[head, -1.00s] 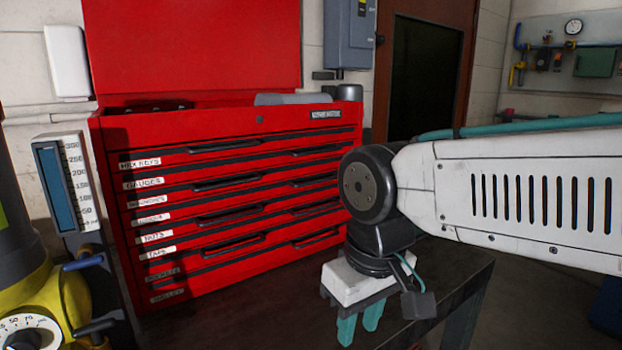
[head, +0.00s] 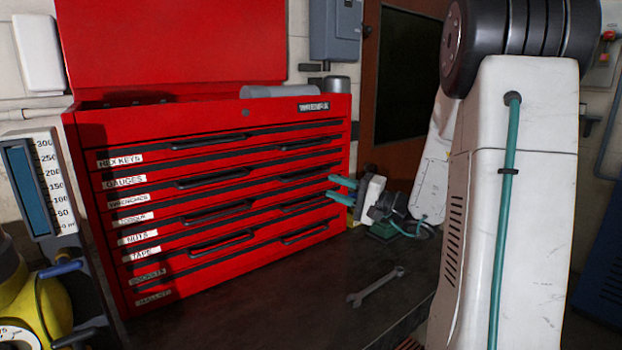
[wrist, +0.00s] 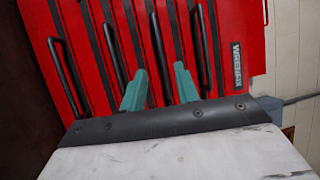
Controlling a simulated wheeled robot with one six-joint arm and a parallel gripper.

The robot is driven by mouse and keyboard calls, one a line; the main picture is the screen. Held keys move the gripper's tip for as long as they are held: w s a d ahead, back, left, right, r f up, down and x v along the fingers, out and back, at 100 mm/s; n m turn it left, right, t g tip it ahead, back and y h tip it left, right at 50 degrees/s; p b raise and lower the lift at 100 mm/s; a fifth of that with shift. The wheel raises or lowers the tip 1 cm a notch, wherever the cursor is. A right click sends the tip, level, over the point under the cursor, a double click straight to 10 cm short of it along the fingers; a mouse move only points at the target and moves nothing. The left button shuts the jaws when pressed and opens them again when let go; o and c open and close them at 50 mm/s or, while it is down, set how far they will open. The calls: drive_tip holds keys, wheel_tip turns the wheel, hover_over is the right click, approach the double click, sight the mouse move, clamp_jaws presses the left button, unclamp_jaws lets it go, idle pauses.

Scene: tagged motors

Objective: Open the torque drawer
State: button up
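The red tool chest (head: 240,118) stands on the bench with its lid up and its drawers shut. White labels run down its left side. The fourth label from the top (head: 133,219) is blurred and seems to read TORQUE; HEX KEYS and GAUGES are above it, NUTS and TAPE below. Dark bar handles lie in two columns. My gripper (head: 331,188) is at the right part of the drawer fronts, its teal fingers pointing left at them. In the wrist view the fingers (wrist: 160,80) are apart, with drawer handles beyond them. I see nothing held; contact cannot be told.
A wrench (head: 376,287) lies on the dark bench top (head: 300,300) in front of the chest. A gauge with a blue scale (head: 30,185) and a yellow device (head: 35,300) stand at the left. The bench top directly before the drawers looks clear.

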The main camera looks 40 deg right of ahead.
drive_tip(key=d+x, duration=0.1)
drive_tip(key=x, duration=0.6)
drive_tip(key=shift+w+t+h, duration=0.3)
drive_tip(key=shift+w, duration=0.1)
drive_tip(key=shift+r, duration=0.1)
clamp_jaws()
